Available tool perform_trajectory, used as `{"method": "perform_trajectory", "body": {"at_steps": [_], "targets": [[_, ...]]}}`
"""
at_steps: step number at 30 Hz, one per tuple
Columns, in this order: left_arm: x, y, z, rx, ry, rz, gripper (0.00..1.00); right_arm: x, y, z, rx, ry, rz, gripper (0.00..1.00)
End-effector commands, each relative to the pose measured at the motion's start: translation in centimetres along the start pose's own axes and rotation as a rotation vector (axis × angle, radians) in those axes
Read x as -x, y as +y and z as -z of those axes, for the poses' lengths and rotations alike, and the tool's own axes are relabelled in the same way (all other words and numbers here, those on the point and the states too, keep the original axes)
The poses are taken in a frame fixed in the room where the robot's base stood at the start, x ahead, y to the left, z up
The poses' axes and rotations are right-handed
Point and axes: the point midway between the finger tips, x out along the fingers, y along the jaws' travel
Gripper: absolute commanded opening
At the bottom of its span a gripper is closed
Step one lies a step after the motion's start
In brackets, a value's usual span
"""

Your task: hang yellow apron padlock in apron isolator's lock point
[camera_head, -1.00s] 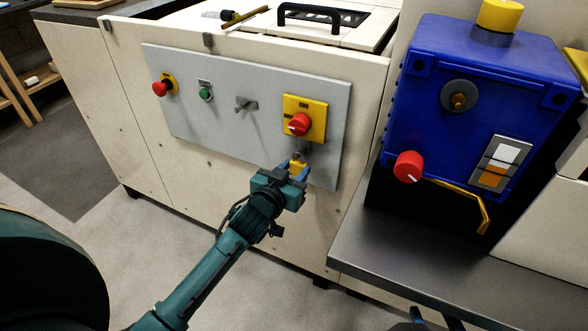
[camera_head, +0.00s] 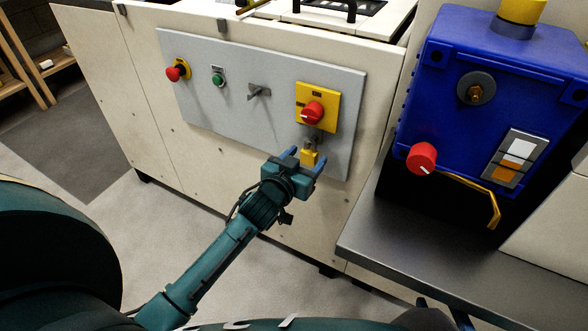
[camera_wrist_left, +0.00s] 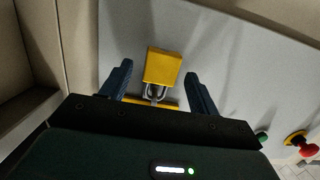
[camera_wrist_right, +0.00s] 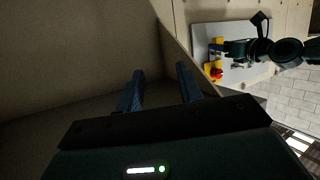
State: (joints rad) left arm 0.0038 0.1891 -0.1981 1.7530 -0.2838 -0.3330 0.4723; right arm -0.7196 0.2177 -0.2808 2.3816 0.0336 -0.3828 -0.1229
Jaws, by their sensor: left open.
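The yellow padlock (camera_head: 310,157) hangs upright by its shackle from the lock point (camera_head: 311,139) just under the apron isolator (camera_head: 330,104), a yellow plate with a red knob. In the left wrist view the padlock (camera_wrist_left: 162,67) shows its yellow body, with its shackle at the isolator's edge. My left gripper (camera_head: 305,160) is open, its blue fingers on either side of the padlock with gaps to both sides. Those fingers also show in the left wrist view (camera_wrist_left: 158,76). My right gripper (camera_wrist_right: 160,72) is open and empty, away from the panel.
The grey panel (camera_head: 205,107) also carries a red stop button (camera_head: 173,73), a green button (camera_head: 218,80) and a grey switch (camera_head: 258,91). To the right, a blue box (camera_head: 445,115) with a red knob stands above a dark metal shelf (camera_head: 400,250).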

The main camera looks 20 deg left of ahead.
Motion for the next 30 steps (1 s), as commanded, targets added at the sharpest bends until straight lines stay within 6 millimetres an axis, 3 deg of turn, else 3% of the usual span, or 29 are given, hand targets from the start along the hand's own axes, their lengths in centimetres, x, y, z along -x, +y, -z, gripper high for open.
{"method": "perform_trajectory", "body": {"at_steps": [2, 12, 18, 24, 30], "targets": [[0.5, 0.0, 0.0, 0.0, -0.002, 0.0, 0.61, 0.6, 0.3, -0.3, -0.045, -0.012, -0.014, 0.36], [8.0, 0.0, 0.1, 0.002, -0.004, 0.0, 0.61, 1.6, 0.8, 1.2, -0.081, 0.004, -0.032, 0.36], [11.4, 0.0, 0.0, 0.001, -0.002, 0.0, 0.61, 1.9, 1.1, 1.8, -0.092, 0.016, -0.039, 0.36], [13.0, 0.0, 0.0, 0.0, 0.001, 0.0, 0.61, 2.3, 1.2, 1.6, -0.1, 0.008, -0.043, 0.36], [13.2, 0.0, 0.0, 0.0, 0.001, 0.0, 0.61, 2.4, 1.2, 1.5, -0.102, 0.006, -0.044, 0.36]]}}
